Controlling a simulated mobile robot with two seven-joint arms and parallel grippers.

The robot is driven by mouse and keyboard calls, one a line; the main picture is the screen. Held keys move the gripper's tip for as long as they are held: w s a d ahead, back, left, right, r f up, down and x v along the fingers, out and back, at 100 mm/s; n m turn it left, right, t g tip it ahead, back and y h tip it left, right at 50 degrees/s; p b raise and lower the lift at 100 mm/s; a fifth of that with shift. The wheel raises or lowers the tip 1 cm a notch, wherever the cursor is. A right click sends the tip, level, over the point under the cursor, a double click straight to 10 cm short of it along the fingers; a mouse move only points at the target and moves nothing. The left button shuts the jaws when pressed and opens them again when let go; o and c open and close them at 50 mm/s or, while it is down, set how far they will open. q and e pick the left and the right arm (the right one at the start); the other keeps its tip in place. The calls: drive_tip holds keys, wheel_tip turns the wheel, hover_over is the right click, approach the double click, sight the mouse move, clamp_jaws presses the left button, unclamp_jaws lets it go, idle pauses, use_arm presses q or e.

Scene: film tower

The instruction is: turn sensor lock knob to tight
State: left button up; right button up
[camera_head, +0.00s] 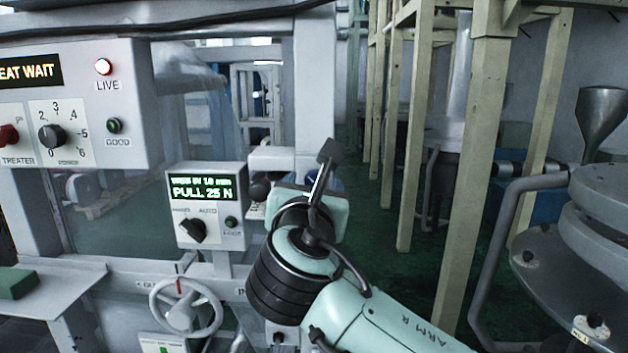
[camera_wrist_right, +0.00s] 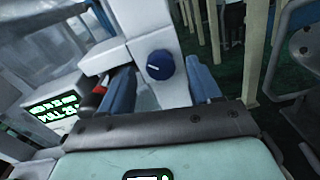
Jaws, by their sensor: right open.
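A round dark-blue knob (camera_wrist_right: 159,65) with a short white mark sits on a pale grey housing (camera_wrist_right: 152,30) in the right wrist view. I take it to be the sensor lock knob. No tight label is legible. My right gripper (camera_wrist_right: 160,77) is open, with one blue finger on each side of the knob and a visible gap to both. The knob appears ahead of the fingers; I cannot tell the exact distance. My left gripper is in neither view.
A small box with a green display reading "PULL 25 N" (camera_head: 205,188) stands left of my right wrist. Below it is a grey handwheel (camera_head: 186,309). A larger control panel (camera_head: 75,105) is at upper left. Beige posts (camera_head: 470,150) and a round machine (camera_head: 590,230) stand to the right.

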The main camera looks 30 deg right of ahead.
drive_tip(key=shift+w+d, duration=0.4)
drive_tip(key=shift+w, duration=0.15)
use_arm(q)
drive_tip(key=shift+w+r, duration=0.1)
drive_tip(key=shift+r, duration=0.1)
use_arm(e)
drive_tip(key=c, duration=1)
drive_tip(key=shift+c, duration=0.2)
